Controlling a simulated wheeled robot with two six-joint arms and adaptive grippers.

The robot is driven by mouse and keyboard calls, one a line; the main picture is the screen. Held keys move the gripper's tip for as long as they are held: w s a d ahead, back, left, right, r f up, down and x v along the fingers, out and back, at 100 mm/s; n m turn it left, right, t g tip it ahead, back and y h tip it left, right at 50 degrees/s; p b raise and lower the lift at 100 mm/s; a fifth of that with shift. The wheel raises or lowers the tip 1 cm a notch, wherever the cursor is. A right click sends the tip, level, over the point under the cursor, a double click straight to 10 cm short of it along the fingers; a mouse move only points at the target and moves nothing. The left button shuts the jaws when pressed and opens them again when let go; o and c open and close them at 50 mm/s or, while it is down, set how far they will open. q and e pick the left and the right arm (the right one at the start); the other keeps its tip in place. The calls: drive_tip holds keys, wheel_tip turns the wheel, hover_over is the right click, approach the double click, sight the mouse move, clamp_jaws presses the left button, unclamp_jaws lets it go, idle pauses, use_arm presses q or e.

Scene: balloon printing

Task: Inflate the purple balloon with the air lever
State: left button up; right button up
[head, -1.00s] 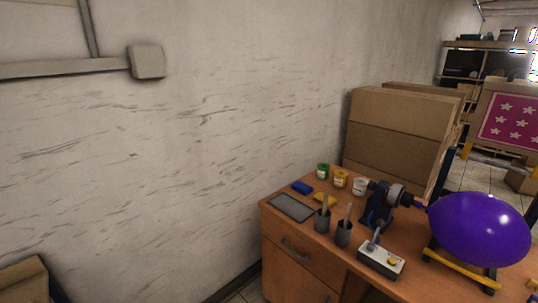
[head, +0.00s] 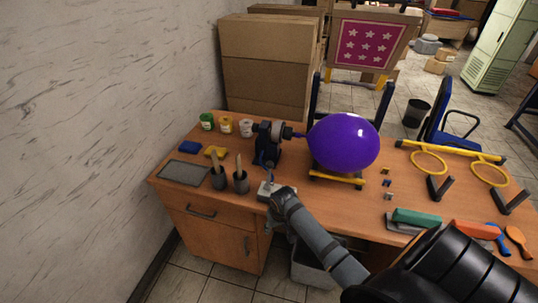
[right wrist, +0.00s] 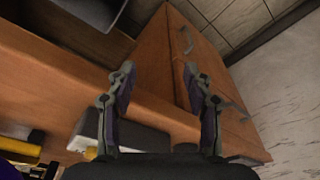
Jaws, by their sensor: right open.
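The purple balloon (head: 343,142) is round and full, its neck on the nozzle of the dark pump (head: 267,145), above a yellow-railed stand (head: 338,179). The balloon's edge also shows in the right wrist view (right wrist: 8,171). The air lever (head: 270,174) stands up from a small white box (head: 264,187) at the desk's front edge. My right gripper (head: 272,209) is at the front of this box and partly hides it. In the right wrist view my right gripper (right wrist: 158,72) is open, with nothing between its fingers. My left gripper is out of view.
The wooden desk (head: 210,240) has two dark cups (head: 240,186), paint jars (head: 226,125) and a grey tray (head: 184,172) on its left. A grey bin (head: 312,270) stands below.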

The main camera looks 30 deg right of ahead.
drive_tip(key=w+r, duration=0.3)
drive_tip(key=r, duration=0.2)
drive_tip(key=m+g+y+p, duration=0.1)
drive_tip(key=m+y, duration=0.1)
drive_tip(key=m, duration=0.3)
approach(271, 162)
drive_tip(key=f, duration=0.1)
drive_tip(key=f+p, duration=0.1)
drive_tip(key=f, duration=0.2)
drive_tip(key=a+f+p, duration=0.1)
drive_tip(key=f, duration=0.2)
drive_tip(key=w+f, duration=0.1)
drive_tip(key=f, duration=0.3)
drive_tip(key=shift+w+a+p, duration=0.1)
drive_tip(key=shift+a+p, duration=0.25)
drive_tip(key=shift+p, duration=0.05)
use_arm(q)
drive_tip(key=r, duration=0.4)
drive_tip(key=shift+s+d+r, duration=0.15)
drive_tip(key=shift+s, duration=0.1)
use_arm(e)
drive_tip(key=shift+f, duration=0.25)
clamp_jaws()
